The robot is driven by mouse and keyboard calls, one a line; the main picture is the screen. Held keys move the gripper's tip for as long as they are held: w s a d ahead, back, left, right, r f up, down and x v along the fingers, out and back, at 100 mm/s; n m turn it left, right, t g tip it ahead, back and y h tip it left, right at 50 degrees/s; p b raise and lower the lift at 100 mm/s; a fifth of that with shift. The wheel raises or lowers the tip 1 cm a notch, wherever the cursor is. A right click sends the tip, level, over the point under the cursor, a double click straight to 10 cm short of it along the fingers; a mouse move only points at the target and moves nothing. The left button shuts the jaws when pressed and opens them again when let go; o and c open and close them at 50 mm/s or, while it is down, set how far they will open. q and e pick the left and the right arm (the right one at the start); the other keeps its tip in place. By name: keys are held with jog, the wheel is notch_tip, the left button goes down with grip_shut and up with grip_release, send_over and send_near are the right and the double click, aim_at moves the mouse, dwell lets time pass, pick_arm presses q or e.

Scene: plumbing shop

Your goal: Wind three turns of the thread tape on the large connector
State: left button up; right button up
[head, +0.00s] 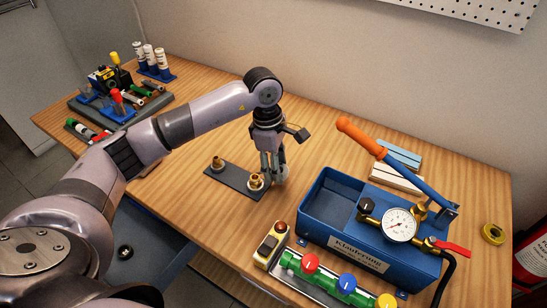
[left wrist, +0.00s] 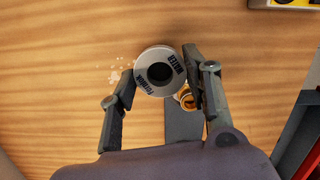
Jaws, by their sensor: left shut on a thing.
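The large brass connector (head: 256,181) stands on the right end of a dark plate (head: 236,182). A smaller brass connector (head: 218,164) stands on the left end. My left gripper (head: 271,172) points down just right of the large connector. It is shut on a pale grey tape roll (left wrist: 160,72) with dark lettering and a dark centre hole. The roll also shows in the head view (head: 281,174), partly hidden by the fingers. In the left wrist view, one brass connector (left wrist: 187,98) shows partly behind the roll and right finger. Contact between roll and connector cannot be told. My right gripper is out of view.
A blue test pump (head: 330,212) with gauge and orange-handled lever stands right of the plate. In front are a yellow device (head: 270,246) and a manifold with coloured knobs (head: 346,283). A yellow roll (head: 493,233) lies far right. The wood behind the plate is clear.

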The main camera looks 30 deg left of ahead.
pick_arm(q)
jog(key=shift+s+d, duration=0.45)
jog(key=shift+s, duration=1.8)
jog(key=shift+s+a+b, duration=0.3)
jog(key=shift+s+b, duration=0.1)
jog(key=shift+s, duration=0.35)
jog(key=shift+s+a+b, duration=0.3)
jog(key=shift+s+b, duration=0.05)
jog(key=shift+s, duration=0.35)
